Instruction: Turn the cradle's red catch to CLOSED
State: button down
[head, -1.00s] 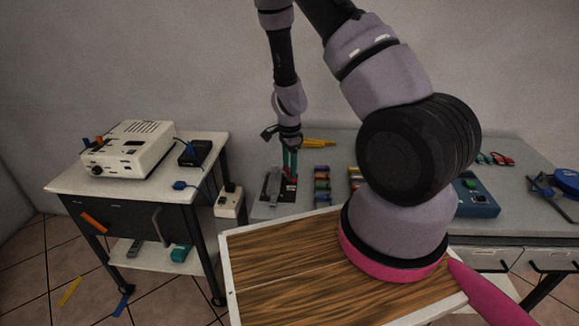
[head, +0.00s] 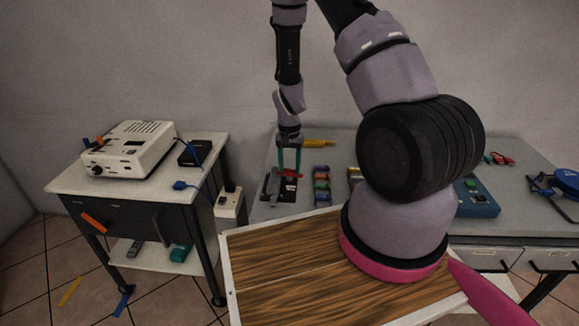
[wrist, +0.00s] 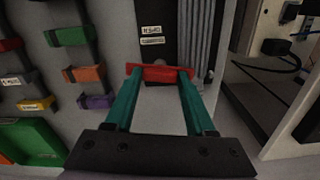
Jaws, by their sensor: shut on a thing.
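The red catch (head: 291,173) sits on the dark cradle (head: 289,194) on the far bench, left of centre in the head view. My gripper (head: 289,171) points down at it, with its two green fingers at the catch's two ends. In the wrist view the red catch (wrist: 160,73) lies crosswise between the fingertips of my gripper (wrist: 160,78), which is shut on it. Two small label plates (wrist: 151,35) sit on the cradle's dark face just beyond the catch. Their lettering is too small to read surely.
A grey ribbed cable piece (wrist: 195,40) runs beside the dark face. A white socket box (head: 229,203) and a cart with a white device (head: 128,150) stand to the left.

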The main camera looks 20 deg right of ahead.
jog(key=shift+n, duration=0.8)
jog(key=shift+c, duration=1.2)
grip_release()
jog(key=shift+r, duration=0.1)
notch_tip(320, 180, up, 11)
